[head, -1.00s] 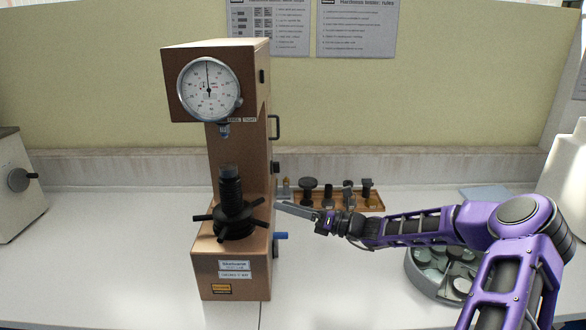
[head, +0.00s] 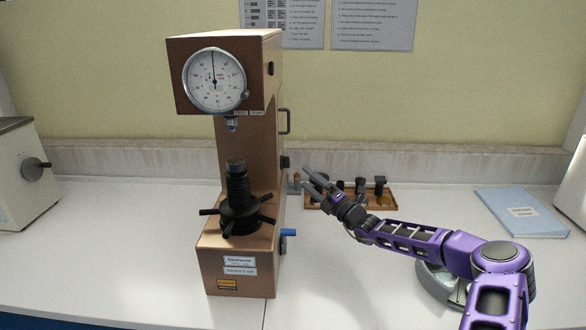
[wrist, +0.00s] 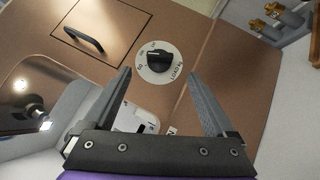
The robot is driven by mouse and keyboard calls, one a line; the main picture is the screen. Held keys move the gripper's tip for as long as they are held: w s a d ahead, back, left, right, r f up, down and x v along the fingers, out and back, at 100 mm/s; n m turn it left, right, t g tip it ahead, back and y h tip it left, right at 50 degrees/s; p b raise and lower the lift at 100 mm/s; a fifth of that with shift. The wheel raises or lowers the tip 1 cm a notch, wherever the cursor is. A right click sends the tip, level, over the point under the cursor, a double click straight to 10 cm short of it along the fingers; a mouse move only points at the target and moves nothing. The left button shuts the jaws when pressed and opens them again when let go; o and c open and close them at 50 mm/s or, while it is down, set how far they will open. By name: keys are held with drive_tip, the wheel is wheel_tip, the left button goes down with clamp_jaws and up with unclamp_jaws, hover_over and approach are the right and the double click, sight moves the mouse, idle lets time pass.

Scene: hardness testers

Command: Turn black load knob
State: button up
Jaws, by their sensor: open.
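The black load knob (wrist: 157,61) sits on a white round dial marked with load numbers, on the brown side face of the hardness tester. In the wrist view it lies beyond and between my two fingertips. In the head view the knob (head: 285,162) shows as a small dark shape on the right side of the brown tester (head: 250,170). My gripper (wrist: 158,78) is open and empty, with its fingers apart and pointing toward the dial. In the head view my gripper (head: 307,175) is just right of the knob, and a gap remains between them.
A wooden tray (head: 313,205) with several dark anvils stands behind my gripper. A black handle (head: 286,121) is above the knob. A blue booklet (head: 522,212) lies right; another machine (head: 22,175) stands left.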

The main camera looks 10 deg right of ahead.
sight(289, 164)
drive_tip(key=x, duration=0.7)
drive_tip(key=shift+w+a+r, duration=0.1)
drive_tip(key=shift+w+a, duration=0.1)
drive_tip(key=shift+w, duration=0.05)
drive_tip(key=c, duration=1.4)
drive_tip(key=shift+f+n+y+b, duration=0.3)
drive_tip(key=shift+f+b, duration=0.05)
drive_tip(key=shift+b, duration=0.6)
drive_tip(key=b, duration=0.1)
drive_tip(key=n+y+b, duration=0.1)
drive_tip(key=shift+w+f+n+b, duration=0.1)
drive_tip(key=shift+f+n+b, duration=0.1)
drive_tip(key=shift+n+b, duration=0.15)
drive_tip(key=shift+n+y+b, duration=0.7)
drive_tip(key=shift+n+b, duration=0.15)
drive_tip(key=shift+b, duration=0.2)
drive_tip(key=shift+r+n+y+b, duration=0.25)
drive_tip(key=shift+n+y+b, duration=0.1)
drive_tip(key=shift+n+y, duration=0.35)
drive_tip(key=o, duration=1.4)
